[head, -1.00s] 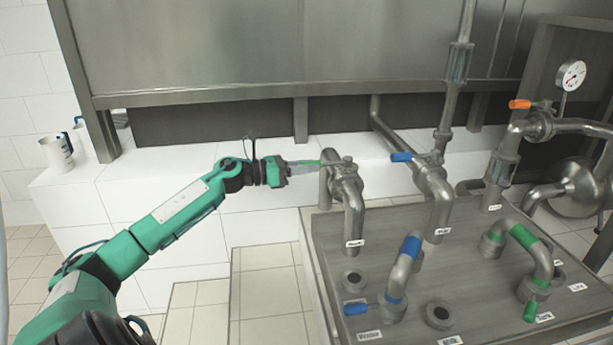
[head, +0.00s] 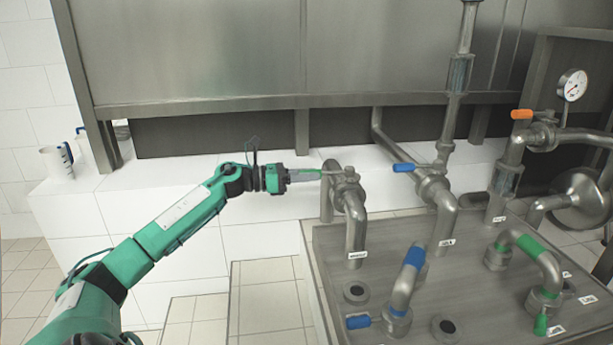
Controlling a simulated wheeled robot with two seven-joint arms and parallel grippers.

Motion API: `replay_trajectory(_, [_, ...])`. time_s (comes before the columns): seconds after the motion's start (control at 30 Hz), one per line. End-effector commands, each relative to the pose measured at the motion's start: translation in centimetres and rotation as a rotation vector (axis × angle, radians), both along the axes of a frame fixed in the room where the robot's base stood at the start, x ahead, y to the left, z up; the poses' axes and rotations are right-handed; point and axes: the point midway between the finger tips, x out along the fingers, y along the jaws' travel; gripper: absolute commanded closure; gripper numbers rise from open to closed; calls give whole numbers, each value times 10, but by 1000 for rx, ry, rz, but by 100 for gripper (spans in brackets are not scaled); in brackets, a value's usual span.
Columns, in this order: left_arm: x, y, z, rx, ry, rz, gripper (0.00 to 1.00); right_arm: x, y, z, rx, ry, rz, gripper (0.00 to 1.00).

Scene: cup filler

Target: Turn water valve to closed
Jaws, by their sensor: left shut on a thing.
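A grey metal pipe with a valve (head: 345,180) bends over at the left of the pipe stand. Its thin handle points left, toward my left gripper (head: 312,174). My left gripper is shut on this handle, with its fingers lined up along it. The fingers hide most of the handle. The label at the pipe's foot is too small to read, so I cannot tell if this is the water valve. My right gripper is not in view.
A blue-handled valve (head: 404,168) stands just right of the held one. An orange-handled valve (head: 522,114) is farther right, near a gauge (head: 572,84). Curved pipes with blue (head: 414,252) and green (head: 530,246) bands stand in front. A white mug (head: 56,162) sits left on the tiled ledge.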

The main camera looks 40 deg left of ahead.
Motion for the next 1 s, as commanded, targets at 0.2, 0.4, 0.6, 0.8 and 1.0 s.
replay_trajectory(0.2, [0, 1, 2, 0, -2, 2, 54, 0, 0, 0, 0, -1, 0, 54])
replay_trajectory(0.4, [0, 1, 1, -1, -1, 2, 54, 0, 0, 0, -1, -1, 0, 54])
replay_trajectory(0.6, [-3, 4, 0, 0, 0, 3, 54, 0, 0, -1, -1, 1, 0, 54])
replay_trajectory(0.8, [-18, 17, -2, 0, 2, 3, 54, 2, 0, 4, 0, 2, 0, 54])
replay_trajectory(1.0, [-37, 34, -2, -1, 2, 2, 54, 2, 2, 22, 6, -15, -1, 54])
